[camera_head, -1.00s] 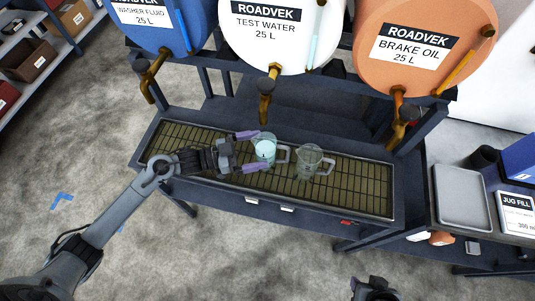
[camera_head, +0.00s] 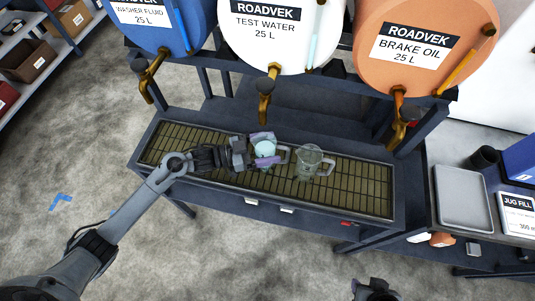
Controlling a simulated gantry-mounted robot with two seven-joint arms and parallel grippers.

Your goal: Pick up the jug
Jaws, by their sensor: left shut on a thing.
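Two clear jugs with handles are over the slatted drip tray (camera_head: 225,187) under the drums. The left jug (camera_head: 264,149) holds a pale blue liquid. My left gripper (camera_head: 264,152) reaches in from the left and is shut on this jug, with its purple fingers on either side of it. The jug looks upright; I cannot tell whether it is clear of the slats. The other jug (camera_head: 308,160) stands apart just to the right, its handle to the right, and looks empty. Part of my right arm shows at the bottom edge; its fingers cannot be made out.
Blue, white (camera_head: 272,32) and orange (camera_head: 420,45) drums hang above, with brass taps over the tray; the middle tap (camera_head: 265,95) is just behind the held jug. A grey tray (camera_head: 464,197) and a jug fill sign (camera_head: 515,213) are at the right.

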